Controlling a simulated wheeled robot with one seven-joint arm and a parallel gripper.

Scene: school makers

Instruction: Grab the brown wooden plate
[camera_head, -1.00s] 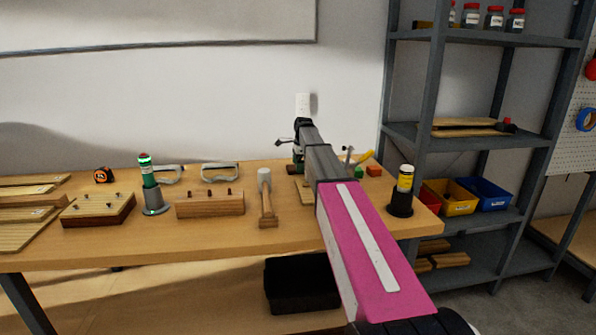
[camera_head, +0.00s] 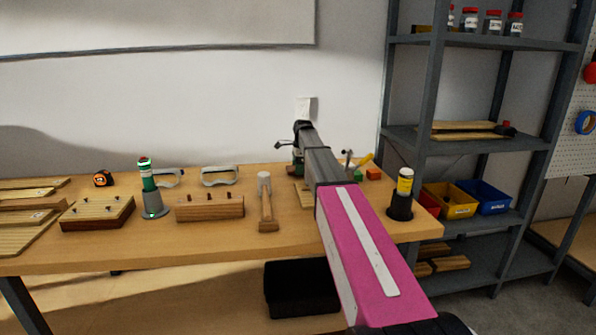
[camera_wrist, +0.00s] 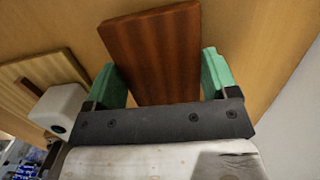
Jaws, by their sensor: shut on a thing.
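The brown wooden plate (camera_wrist: 155,50) is a dark reddish-brown rectangular piece with clear grain, in the wrist view. It lies between the two green fingers of my gripper (camera_wrist: 161,77), which is shut on it. The near end of the plate is hidden behind the dark gripper body. In the head view, my arm hides the plate, and only a little of the gripper's green shows above the table's back part. I cannot tell whether the plate touches the tabletop.
A grey shelf (camera_head: 430,90) rises beyond. A light board (camera_wrist: 35,75) lies left in the wrist view.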

